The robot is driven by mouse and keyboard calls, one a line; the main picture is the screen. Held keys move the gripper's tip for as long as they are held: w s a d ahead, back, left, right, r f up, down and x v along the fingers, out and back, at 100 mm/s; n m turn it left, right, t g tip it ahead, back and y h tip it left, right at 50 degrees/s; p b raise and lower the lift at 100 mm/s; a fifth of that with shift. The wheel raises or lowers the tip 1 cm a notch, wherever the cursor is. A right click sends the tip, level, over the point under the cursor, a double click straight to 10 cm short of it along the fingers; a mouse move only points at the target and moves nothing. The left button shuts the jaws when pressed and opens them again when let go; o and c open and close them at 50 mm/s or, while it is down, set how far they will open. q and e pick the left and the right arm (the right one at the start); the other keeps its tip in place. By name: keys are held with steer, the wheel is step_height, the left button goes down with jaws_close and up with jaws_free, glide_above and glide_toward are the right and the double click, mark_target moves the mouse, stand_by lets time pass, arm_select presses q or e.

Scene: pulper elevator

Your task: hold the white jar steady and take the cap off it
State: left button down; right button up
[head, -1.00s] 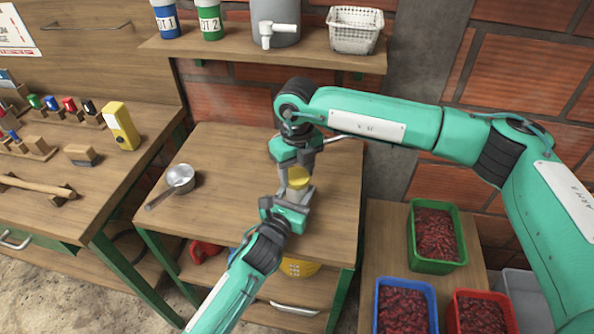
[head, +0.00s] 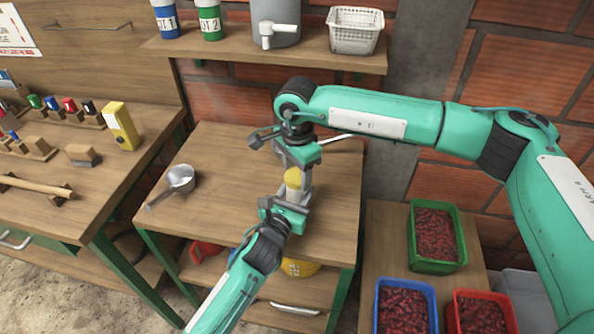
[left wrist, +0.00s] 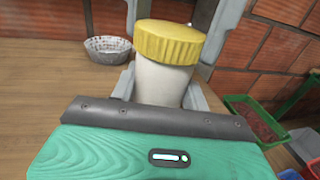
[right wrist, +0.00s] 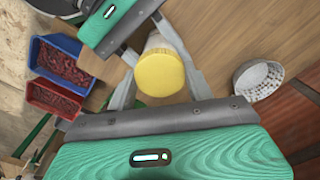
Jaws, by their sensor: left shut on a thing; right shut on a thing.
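The white jar (left wrist: 160,84) stands upright on the wooden table, with its yellow cap (left wrist: 170,42) seated on top. My left gripper (left wrist: 163,92) is shut on the jar body, one finger on each side. My right gripper (right wrist: 161,88) reaches down from above and is shut on the cap, with its fingers on either side of it. In the head view my right gripper (head: 297,170) hides part of the cap, and my left gripper hides the lower jar.
A round whitish bowl (right wrist: 258,78) stands on the table near the jar. A metal pan (head: 180,178) lies at the table's left. Green (head: 437,262), blue and red crates of berries stand at the right. A shelf (head: 360,60) with containers runs behind.

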steer(key=n, duration=0.9)
steer(key=shift+n, duration=0.3)
steer(key=n, duration=0.4)
steer(key=shift+n, duration=0.3)
steer(key=n, duration=0.3)
steer(key=shift+r, duration=0.3)
steer(key=shift+r, duration=0.9)
